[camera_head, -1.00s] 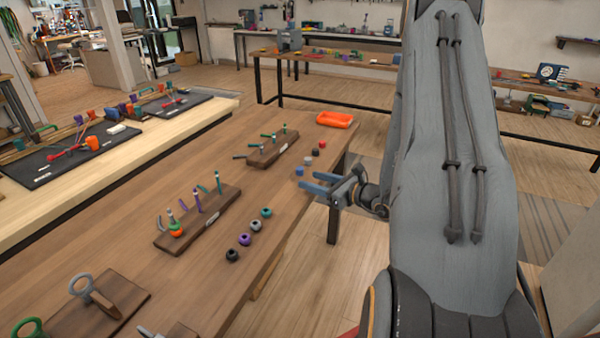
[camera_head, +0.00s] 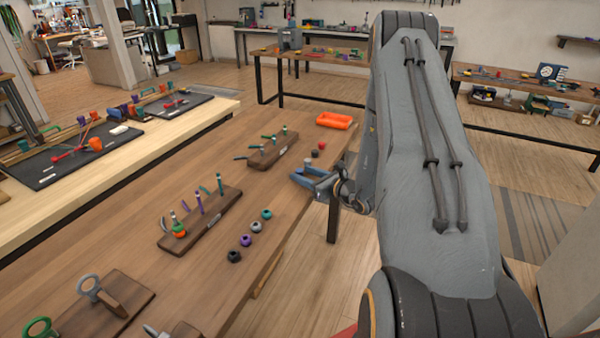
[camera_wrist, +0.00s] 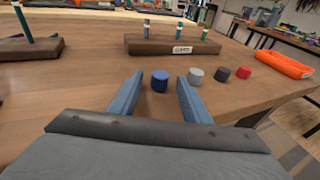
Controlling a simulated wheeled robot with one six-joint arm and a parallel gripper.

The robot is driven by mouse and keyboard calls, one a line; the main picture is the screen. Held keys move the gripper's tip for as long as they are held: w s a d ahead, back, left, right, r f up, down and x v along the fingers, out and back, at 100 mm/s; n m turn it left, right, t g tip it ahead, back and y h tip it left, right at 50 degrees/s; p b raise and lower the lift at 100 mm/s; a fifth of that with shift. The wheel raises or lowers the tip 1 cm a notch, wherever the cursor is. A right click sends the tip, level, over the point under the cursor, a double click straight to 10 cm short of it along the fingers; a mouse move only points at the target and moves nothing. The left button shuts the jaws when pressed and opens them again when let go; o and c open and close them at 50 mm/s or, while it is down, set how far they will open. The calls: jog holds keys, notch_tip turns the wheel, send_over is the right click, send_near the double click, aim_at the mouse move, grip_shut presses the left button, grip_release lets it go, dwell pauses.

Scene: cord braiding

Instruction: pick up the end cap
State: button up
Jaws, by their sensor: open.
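Several small end caps stand in a row on the wooden table. In the wrist view they are a blue cap (camera_wrist: 160,80), a grey cap (camera_wrist: 195,76), a dark cap (camera_wrist: 222,74) and a red cap (camera_wrist: 243,72). The red cap (camera_head: 322,145) and dark cap (camera_head: 315,153) also show in the head view, where my gripper hides the blue one. My gripper (camera_head: 300,175) is open and low over the table's right edge. In the wrist view the blue cap appears between its fingertips (camera_wrist: 160,84), with gaps on both sides. Whether it is fully between them I cannot tell.
A pegged wooden block (camera_wrist: 172,45) stands just behind the caps. A nearer block (camera_head: 200,218) holds pegs and cords, beside several round beads (camera_head: 245,240). An orange tray (camera_head: 334,120) lies at the table's far right corner.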

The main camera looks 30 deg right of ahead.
jog(key=shift+c, duration=0.4)
grip_shut()
jog(key=shift+r, duration=0.15)
notch_tip(320, 180, up, 10)
jog(key=b, duration=0.2)
